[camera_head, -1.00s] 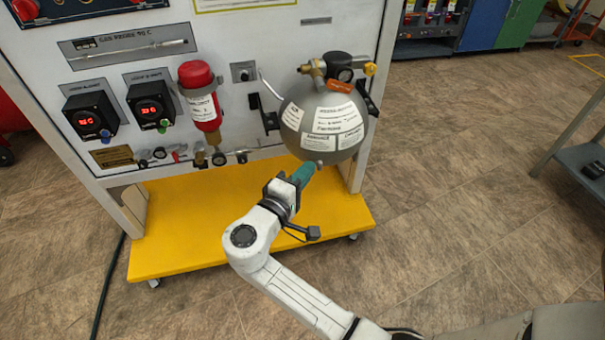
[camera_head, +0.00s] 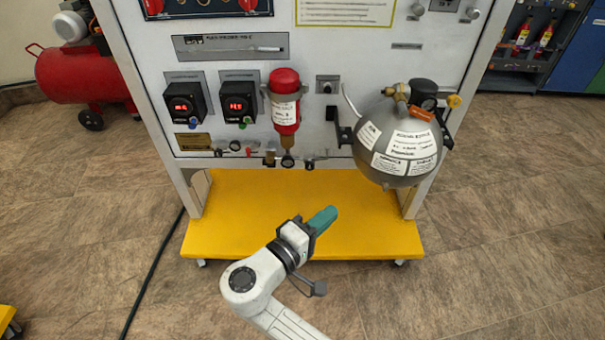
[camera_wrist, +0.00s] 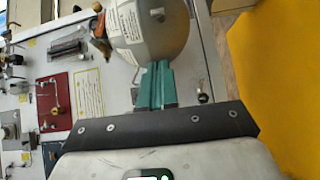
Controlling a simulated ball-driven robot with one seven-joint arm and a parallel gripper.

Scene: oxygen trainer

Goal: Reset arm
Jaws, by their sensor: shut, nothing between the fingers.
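My gripper (camera_head: 322,219) is at the end of my white arm, in front of the oxygen trainer panel (camera_head: 350,65) and above its yellow base (camera_head: 370,222). Its teal fingers are together and empty; they also show at the centre of the wrist view (camera_wrist: 155,86). A grey sphere tank (camera_head: 400,140) with white labels is mounted on the panel's right side. In the head view my gripper is below and left of the tank, apart from it. In the wrist view the tank (camera_wrist: 155,30) is beyond the fingertips.
A red cylinder (camera_head: 285,112) and two black units with red displays (camera_head: 185,103) are on the panel. A red compressor (camera_head: 75,75) stands at the left. A black cable (camera_head: 155,268) runs along the floor. The floor right of the base is clear.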

